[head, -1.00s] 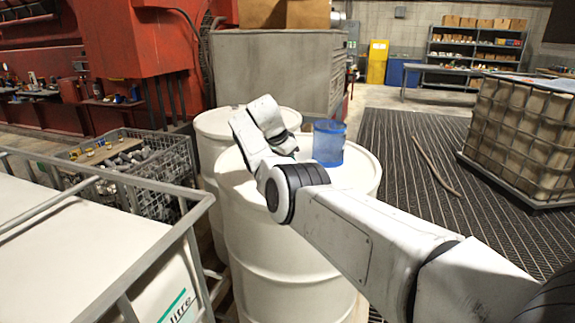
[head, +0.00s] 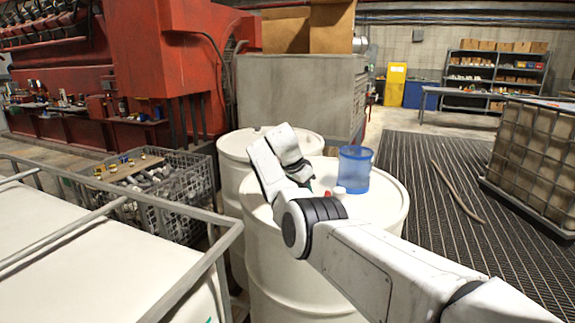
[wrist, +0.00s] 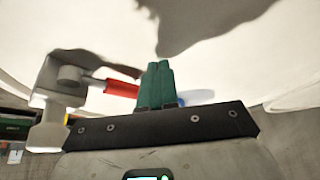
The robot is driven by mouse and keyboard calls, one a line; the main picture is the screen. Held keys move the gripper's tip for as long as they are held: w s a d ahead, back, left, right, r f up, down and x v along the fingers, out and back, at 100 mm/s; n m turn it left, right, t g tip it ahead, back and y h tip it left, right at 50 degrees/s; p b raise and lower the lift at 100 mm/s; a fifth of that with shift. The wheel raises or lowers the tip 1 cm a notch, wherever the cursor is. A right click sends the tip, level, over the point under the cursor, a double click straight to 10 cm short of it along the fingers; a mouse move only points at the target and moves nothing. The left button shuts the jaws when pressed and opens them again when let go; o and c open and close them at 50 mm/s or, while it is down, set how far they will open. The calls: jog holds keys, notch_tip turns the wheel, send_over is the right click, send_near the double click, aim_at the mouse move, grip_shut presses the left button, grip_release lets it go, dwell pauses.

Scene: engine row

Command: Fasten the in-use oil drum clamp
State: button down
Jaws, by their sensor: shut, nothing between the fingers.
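The clamp (wrist: 62,78) shows at the left of the wrist view as a grey metal body with a red handle (wrist: 122,88) reaching right toward my fingertips. The handle's end passes beside or behind the green fingers; I cannot tell whether they touch. My gripper (wrist: 157,72) has its green fingers together and empty, in front of a white surface.
A translucent blue container (head: 355,170) and a small white cap (head: 340,190) are on the front drum. A second white drum (head: 232,150) stands behind. A railed white tank (head: 90,255) and wire crate (head: 165,195) are at left.

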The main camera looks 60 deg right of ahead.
jog(key=shift+w+a+r, duration=0.1)
jog(key=shift+w+r, duration=0.05)
jog(key=shift+w, duration=0.3)
jog(key=shift+w+r, duration=0.25)
jog(key=w+a+r+p, duration=0.1)
jog(key=w+r+p, duration=0.1)
jog(key=r, duration=0.6)
jog(key=shift+w, duration=0.7)
jog(key=shift+r, duration=0.1)
jog(key=shift+p, duration=0.3)
